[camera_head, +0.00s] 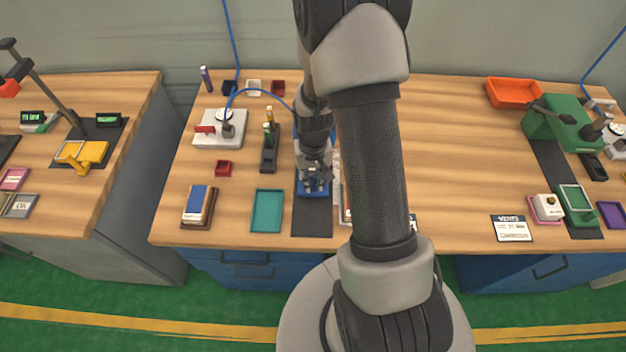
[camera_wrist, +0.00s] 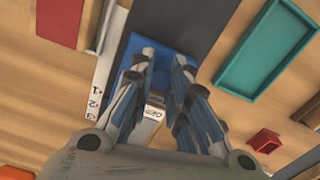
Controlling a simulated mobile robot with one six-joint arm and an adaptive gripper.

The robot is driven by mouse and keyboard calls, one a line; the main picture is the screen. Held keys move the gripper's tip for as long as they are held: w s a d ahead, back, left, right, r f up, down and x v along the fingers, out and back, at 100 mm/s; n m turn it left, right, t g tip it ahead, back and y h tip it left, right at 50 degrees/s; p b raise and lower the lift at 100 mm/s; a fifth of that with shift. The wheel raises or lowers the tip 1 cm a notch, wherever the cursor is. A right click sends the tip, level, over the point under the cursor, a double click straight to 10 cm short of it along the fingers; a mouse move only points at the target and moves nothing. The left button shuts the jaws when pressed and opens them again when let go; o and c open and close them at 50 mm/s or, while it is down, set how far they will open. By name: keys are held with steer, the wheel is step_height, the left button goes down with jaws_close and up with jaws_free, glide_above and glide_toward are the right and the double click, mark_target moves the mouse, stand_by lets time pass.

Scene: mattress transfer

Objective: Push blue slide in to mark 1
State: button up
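The blue slide (camera_head: 314,190) lies on a dark track (camera_head: 312,222) near the front of the middle bench. In the wrist view the slide (camera_wrist: 163,43) shows beyond and between my fingers, with the dark track (camera_wrist: 190,22) past its far edge. My gripper (camera_wrist: 165,60) points down at the slide; its fingertips are apart, with blue visible in the gap. Contact is unclear. A white strip (camera_wrist: 94,103) beside the slide carries the marks 1, 2 and 3. A small pale lettered part (camera_wrist: 153,109) shows between the fingers. My gripper hides the slide's near part.
A teal tray (camera_head: 267,211) lies left of the track, and a small red box (camera_head: 224,168) behind it. A blue-and-brown block (camera_head: 198,204) is farther left. A dark holder with upright tubes (camera_head: 269,152) stands behind.

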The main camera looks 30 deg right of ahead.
steer(key=shift+o, duration=1.9)
steer(key=shift+w+r, duration=0.1)
steer(key=shift+r, duration=0.15)
steer(key=r, duration=0.1)
steer(key=w+r, duration=0.1)
steer(key=r, duration=0.2)
steer(key=shift+w+d+r, duration=0.15)
steer(key=shift+w+d, duration=0.1)
steer(key=shift+o, duration=0.4)
steer(key=r, duration=0.1)
steer(key=s+r, duration=0.1)
steer(key=r, duration=0.1)
steer(key=s+r, duration=0.1)
steer(key=shift+a+r, duration=0.2)
steer(key=shift+a, duration=0.1)
steer(key=r, duration=0.2)
steer(key=shift+w+r, duration=0.2)
steer(key=shift+r, duration=0.2)
